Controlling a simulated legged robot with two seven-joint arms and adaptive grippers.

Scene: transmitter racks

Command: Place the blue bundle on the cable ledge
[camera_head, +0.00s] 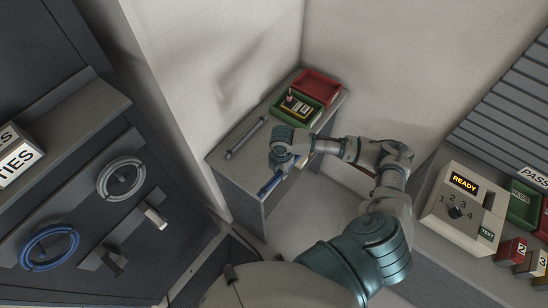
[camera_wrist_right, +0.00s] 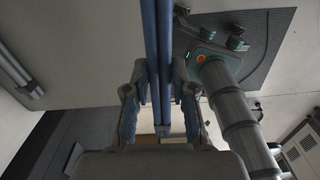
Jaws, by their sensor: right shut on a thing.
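My right gripper (camera_head: 279,168) is over the front edge of the grey bench in the head view. It is shut on the blue bundle (camera_head: 270,186), whose end sticks out below the gripper. In the right wrist view the bundle (camera_wrist_right: 157,45) is long, straight blue strands running between the two fingers (camera_wrist_right: 160,100). The gripper hides part of the bundle in the head view. A dark ledge (camera_head: 62,112) juts from the rack at the left; I cannot tell whether it is the cable ledge. My left gripper is not in view.
The bench (camera_head: 228,165) carries a grey straight bundle (camera_head: 246,138), a green tray (camera_head: 276,107) and a red tray (camera_head: 318,86). A grey coil (camera_head: 121,177) and blue coil (camera_head: 48,248) hang on the left rack. A control box (camera_head: 462,208) reading READY stands at right.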

